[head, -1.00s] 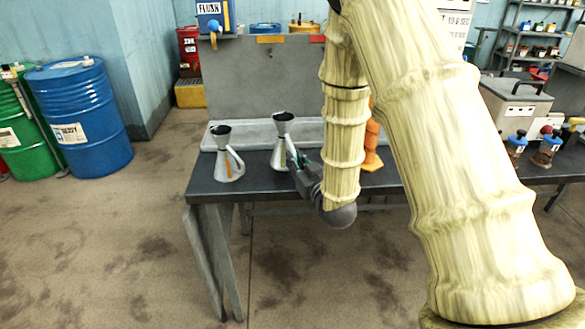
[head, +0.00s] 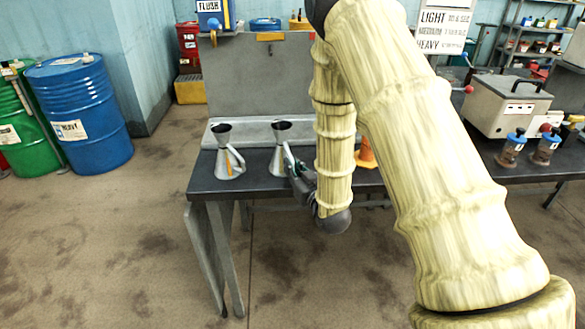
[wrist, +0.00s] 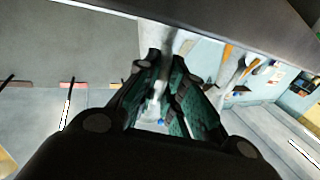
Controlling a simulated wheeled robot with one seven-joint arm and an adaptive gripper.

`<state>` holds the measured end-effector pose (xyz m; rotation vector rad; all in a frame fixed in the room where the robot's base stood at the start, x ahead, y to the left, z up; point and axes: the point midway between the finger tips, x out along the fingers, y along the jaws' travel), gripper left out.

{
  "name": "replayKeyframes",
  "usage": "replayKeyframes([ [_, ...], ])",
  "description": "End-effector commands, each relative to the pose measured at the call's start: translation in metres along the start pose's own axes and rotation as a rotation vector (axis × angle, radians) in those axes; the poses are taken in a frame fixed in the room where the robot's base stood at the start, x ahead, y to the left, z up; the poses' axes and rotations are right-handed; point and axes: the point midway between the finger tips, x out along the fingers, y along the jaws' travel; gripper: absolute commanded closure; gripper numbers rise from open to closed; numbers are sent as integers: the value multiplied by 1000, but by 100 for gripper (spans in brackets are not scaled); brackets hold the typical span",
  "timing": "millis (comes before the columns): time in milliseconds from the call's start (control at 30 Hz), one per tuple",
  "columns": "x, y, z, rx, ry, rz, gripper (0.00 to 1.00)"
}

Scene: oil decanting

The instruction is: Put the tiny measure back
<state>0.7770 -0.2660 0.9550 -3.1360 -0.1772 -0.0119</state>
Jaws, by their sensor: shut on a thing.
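Two grey metal measures with funnel-like tops are at the left end of the dark workbench (head: 345,183) in the head view. The left measure (head: 227,163) stands upright and has an orange mark. The right measure (head: 280,156) is also upright. My gripper (head: 297,166) is at its right side, shut on its handle. I cannot tell whether its base touches the bench. In the wrist view the green-padded fingers of my gripper (wrist: 165,85) are closed around a pale, blurred part; the rest of the measure is not clear there.
An orange vessel (head: 366,154) is partly hidden behind my arm. A grey raised ledge (head: 255,131) and upright panel (head: 255,78) back the bench. Jars (head: 512,149) and a grey box machine (head: 505,105) stand right. A blue drum (head: 78,115) is on the floor, left.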

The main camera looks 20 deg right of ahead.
Motion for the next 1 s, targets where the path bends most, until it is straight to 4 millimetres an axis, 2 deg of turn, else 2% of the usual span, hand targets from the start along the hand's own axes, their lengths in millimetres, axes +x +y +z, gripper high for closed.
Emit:
replayKeyframes([
  [67,0,0,3,0,0,0,100],
  [100,0,0,2,0,0,0,82],
  [200,0,0,2,0,0,0,68],
  [600,0,0,-4,0,0,0,68],
  [767,-21,0,1,1,-2,1,68],
  [1000,-66,0,1,1,-2,1,68],
])
